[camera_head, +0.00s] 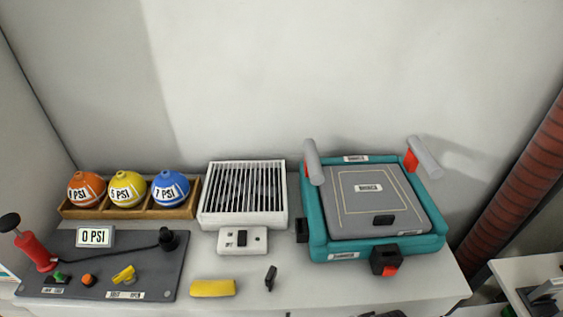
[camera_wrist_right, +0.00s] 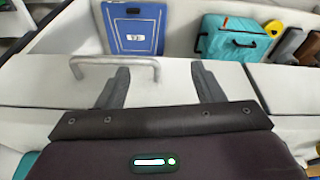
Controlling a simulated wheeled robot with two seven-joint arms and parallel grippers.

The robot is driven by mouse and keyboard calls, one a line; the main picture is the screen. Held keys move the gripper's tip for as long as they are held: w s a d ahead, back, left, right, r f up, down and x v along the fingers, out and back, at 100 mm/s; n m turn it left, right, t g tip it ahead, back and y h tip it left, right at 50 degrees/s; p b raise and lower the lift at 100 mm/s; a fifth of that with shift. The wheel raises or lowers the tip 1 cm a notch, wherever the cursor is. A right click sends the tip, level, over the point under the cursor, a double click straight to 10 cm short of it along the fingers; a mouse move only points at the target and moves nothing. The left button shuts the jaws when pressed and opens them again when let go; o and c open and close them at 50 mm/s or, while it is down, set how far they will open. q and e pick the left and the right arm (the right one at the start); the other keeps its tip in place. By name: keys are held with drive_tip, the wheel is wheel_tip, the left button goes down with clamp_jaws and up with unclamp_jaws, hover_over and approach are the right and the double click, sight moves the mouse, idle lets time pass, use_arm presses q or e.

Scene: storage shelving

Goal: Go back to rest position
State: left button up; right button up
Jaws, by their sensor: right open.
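My right gripper (camera_wrist_right: 160,76) shows in the right wrist view with its two dark fingers apart and nothing between them. A pale surface with a grey bar handle (camera_wrist_right: 112,62) lies beyond the fingers. The handle's right end appears near the gap between them, but I cannot tell how far away it is. My left gripper is not in view. In the head view, a small dark shape at the bottom edge is too cut off to identify.
The white counter (camera_head: 330,290) holds orange, yellow and blue PSI balls (camera_head: 127,189) in a wooden tray, a pump panel (camera_head: 120,262), a white grille box (camera_head: 243,215) and a teal-framed machine (camera_head: 430,243). A blue case (camera_wrist_right: 133,28) and teal bag (camera_wrist_right: 232,40) appear in the wrist view.

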drive_tip(key=s+f, duration=0.4)
drive_tip(key=f, duration=1.1)
drive_tip(key=s+d+f+g, duration=0.1)
drive_tip(key=s+d+f, duration=0.1)
drive_tip(key=s+f, duration=0.7)
drive_tip(key=s+d+f+g, duration=0.1)
drive_tip(key=s+d+f, duration=0.1)
drive_tip(key=s+f, duration=0.7)
drive_tip(key=shift+s+f, duration=0.3)
drive_tip(key=shift+s, duration=0.4)
